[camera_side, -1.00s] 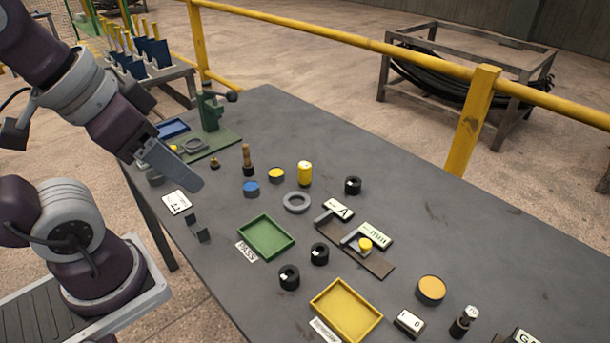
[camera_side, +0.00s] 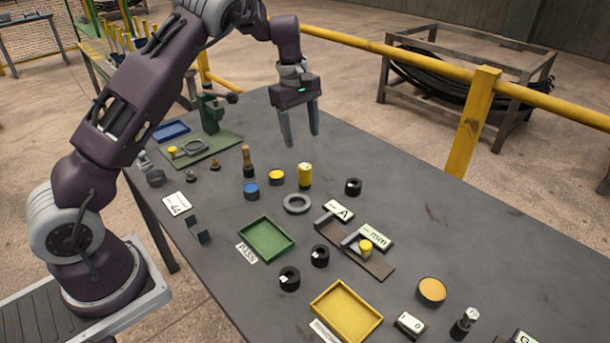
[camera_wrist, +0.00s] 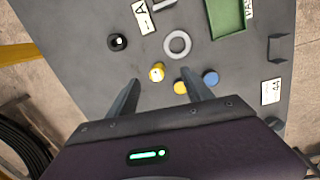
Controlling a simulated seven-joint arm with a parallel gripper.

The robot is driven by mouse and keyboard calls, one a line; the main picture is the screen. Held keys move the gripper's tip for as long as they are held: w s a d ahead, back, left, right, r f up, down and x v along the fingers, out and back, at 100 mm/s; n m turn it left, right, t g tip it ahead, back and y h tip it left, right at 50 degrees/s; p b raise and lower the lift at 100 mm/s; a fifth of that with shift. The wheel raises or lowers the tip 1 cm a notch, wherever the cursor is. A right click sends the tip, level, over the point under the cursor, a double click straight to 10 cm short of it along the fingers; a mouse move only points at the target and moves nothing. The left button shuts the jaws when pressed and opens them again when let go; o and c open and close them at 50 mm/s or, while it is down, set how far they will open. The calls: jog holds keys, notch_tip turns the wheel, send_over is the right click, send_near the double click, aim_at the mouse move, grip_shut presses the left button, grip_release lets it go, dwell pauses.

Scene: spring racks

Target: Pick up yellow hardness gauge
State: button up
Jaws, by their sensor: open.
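A small upright yellow cylinder (camera_side: 305,174), which looks like the yellow hardness gauge, stands on the grey table near its far edge. It also shows in the wrist view (camera_wrist: 156,72), between and slightly beyond my fingertips. My gripper (camera_side: 301,141) is open and empty, pointing down above the table near the cylinder and apart from it. Its two fingers also show in the wrist view (camera_wrist: 160,79).
A yellow-topped tin (camera_side: 276,175), a blue-topped tin (camera_side: 251,188) and a grey ring (camera_side: 297,203) are close by the cylinder. Black rings, a green tray (camera_side: 266,242) and a yellow tray (camera_side: 344,316) stand nearer. A yellow railing (camera_side: 400,57) runs behind the table.

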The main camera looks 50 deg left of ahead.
jog(key=n+g+y, duration=0.1)
send_near(305, 166)
jog(key=f, duration=0.3)
jog(key=s+f, duration=0.1)
jog(key=f, duration=0.1)
jog(key=shift+a, duration=0.1)
jog(key=f, duration=0.4)
jog(key=w+f, duration=0.1)
jog(key=f, duration=0.2)
jog(key=shift+r, duration=0.1)
grip_shut()
